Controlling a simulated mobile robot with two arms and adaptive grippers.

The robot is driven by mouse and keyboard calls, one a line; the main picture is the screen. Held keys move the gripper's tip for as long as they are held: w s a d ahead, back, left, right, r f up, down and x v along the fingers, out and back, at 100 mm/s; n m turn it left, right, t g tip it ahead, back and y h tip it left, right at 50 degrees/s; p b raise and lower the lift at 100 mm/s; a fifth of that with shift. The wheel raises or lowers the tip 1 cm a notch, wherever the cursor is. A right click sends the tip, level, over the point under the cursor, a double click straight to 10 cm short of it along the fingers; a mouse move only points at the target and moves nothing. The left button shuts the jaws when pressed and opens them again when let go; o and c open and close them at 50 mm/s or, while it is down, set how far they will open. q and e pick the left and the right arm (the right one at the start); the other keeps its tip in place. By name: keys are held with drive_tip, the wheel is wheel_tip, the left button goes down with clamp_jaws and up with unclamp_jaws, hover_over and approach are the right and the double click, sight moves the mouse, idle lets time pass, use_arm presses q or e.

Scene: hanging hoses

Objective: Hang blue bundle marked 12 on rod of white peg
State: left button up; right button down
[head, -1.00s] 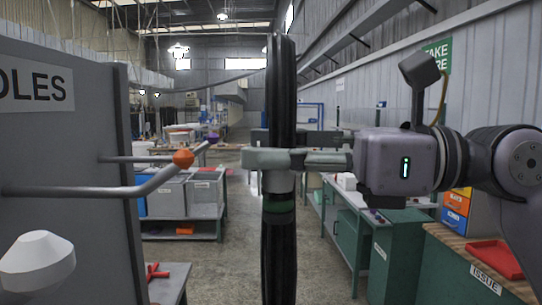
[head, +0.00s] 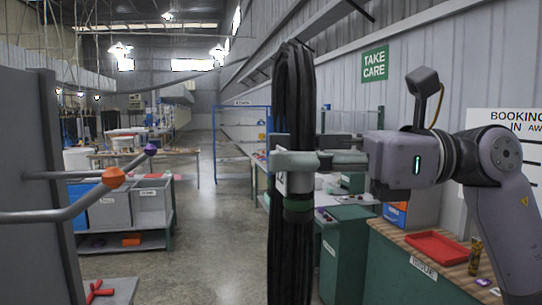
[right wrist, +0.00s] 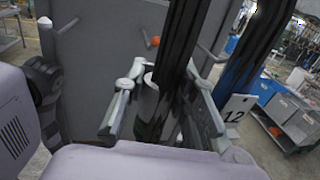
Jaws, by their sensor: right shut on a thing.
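A bundle of long hoses (head: 292,100) hangs upright in front of me and looks almost black, with a green band below the grip. It also shows in the right wrist view (right wrist: 182,40), where a white tag marked 12 (right wrist: 237,108) hangs beside it. My right gripper (head: 296,160), also in the right wrist view (right wrist: 158,105), is shut around the bundle. The white peg is not in the head view. In the right wrist view a pale knob (right wrist: 45,22) at the upper left may be its tip, but I cannot tell. My left gripper is not in view.
A grey panel (head: 35,140) stands at the left, with an orange-tipped peg (head: 114,178) and a purple-tipped peg (head: 151,149) sticking out. A bench with a red tray (head: 438,248) stands at the right. Open floor (head: 215,225) lies between.

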drive_tip(key=w+d, duration=0.3)
drive_tip(key=d, duration=0.6)
drive_tip(key=shift+d, duration=0.25)
drive_tip(key=shift+r, duration=0.1)
idle(1.0)
